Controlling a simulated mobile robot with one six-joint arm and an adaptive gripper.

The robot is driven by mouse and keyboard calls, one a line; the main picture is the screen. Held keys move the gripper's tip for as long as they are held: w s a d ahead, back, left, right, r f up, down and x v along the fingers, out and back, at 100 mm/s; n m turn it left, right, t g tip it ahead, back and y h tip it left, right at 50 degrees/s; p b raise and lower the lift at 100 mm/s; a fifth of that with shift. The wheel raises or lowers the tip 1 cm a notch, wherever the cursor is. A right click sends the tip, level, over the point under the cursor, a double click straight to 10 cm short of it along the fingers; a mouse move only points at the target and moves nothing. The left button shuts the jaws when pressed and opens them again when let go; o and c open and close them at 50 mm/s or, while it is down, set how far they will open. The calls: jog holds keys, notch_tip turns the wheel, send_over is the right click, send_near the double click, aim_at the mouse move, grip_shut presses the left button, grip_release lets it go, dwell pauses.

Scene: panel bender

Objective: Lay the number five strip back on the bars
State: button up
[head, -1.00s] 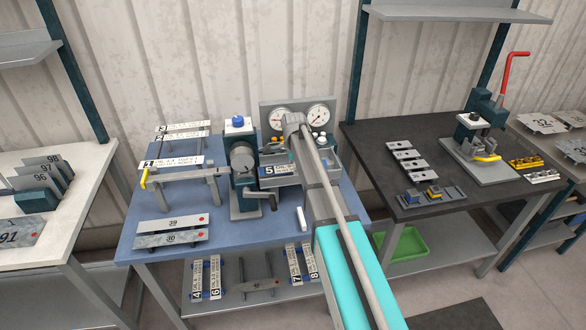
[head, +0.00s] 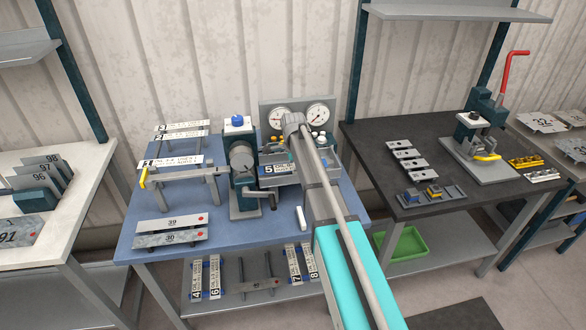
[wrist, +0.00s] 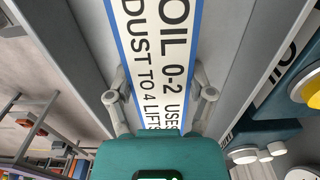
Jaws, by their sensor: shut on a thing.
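The number five strip (head: 278,169) is a white label strip with blue edges, at the grey tray below the gauges. Its left end with the 5 shows in the head view; the rest is hidden by my arm. In the wrist view the strip (wrist: 152,60) runs lengthwise between my two fingers, with printed text on it. My gripper (wrist: 162,97) is shut on the strip's edges. Dark bars (head: 242,270) stand on the lower shelf, between strips 4 and 6 (head: 214,277) on the left and strips 7 and 8 (head: 294,264) on the right.
A bending device with a crank (head: 243,165) stands just left of the strip. Several other strips (head: 172,162) lie on supports at the table's left. Plates 39 and 30 (head: 172,222) lie at the front left. Two gauges (head: 318,115) stand behind. A white stick (head: 300,218) lies on the blue top.

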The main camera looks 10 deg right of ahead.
jog(key=shift+r+p, duration=3.5)
jog(key=shift+r, duration=0.2)
jog(key=shift+f, duration=0.15)
notch_tip(320, 180, down, 3)
jog(key=b, duration=0.3)
jog(key=shift+r, duration=0.2)
jog(key=shift+s, duration=0.1)
